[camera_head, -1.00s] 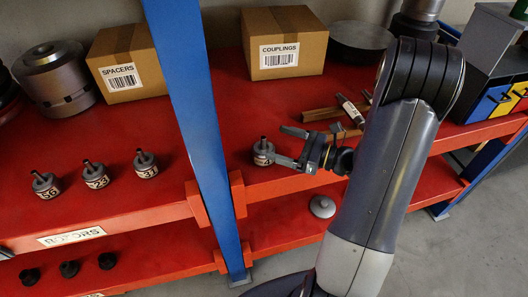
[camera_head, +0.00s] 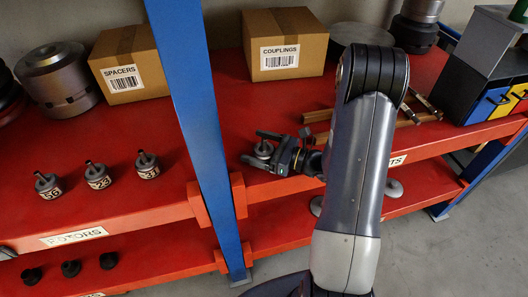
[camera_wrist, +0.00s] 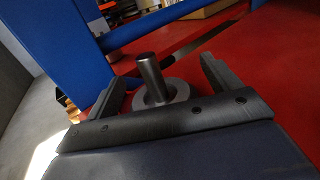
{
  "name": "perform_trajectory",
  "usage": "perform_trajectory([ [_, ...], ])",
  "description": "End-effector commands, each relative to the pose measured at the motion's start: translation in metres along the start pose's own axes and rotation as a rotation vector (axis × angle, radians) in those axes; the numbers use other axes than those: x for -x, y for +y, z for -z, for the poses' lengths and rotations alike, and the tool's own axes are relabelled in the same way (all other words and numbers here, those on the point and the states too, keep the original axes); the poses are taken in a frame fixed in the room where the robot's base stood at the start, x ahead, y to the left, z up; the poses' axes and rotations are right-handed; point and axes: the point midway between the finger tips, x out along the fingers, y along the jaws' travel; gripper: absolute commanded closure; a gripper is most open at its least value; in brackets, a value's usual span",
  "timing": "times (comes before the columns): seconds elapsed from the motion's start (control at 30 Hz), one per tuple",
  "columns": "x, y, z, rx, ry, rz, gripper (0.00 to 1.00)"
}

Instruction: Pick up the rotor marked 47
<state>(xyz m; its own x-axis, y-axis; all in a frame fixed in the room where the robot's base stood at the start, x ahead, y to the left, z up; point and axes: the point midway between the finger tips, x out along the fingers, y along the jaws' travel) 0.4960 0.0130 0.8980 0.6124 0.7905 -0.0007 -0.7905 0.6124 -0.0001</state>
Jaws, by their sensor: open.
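A small grey rotor with an upright shaft (camera_head: 264,149) stands on the red upper shelf, right of the blue post. Its number is mostly hidden by my gripper now. In the wrist view the rotor (camera_wrist: 160,88) shows from above, shaft and round top between the two fingers. My gripper (camera_head: 254,147) is open and reaches in from the right, one finger on each side of the rotor. A gap shows on both sides in the wrist view, so the fingers (camera_wrist: 160,74) appear not to grip it.
Three other marked rotors (camera_head: 97,176) stand left of the blue post (camera_head: 190,100). Boxes for spacers (camera_head: 129,65) and couplings (camera_head: 285,45) stand behind. Brown bars (camera_head: 318,115) lie right of the gripper. Dark round pieces (camera_head: 70,269) sit on the lower shelf.

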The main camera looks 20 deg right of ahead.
Motion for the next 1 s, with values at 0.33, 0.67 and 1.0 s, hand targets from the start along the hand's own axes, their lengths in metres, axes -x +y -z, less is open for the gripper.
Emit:
perform_trajectory([
  [0.33,-0.0024,-0.0001,0.0001,0.0,0.0,0.001,0.21],
  [0.67,-0.0023,-0.0001,0.0,0.0,0.0,0.0,0.48],
  [1.0,-0.0022,-0.0001,-0.0001,0.0,0.0,0.0,0.76],
])
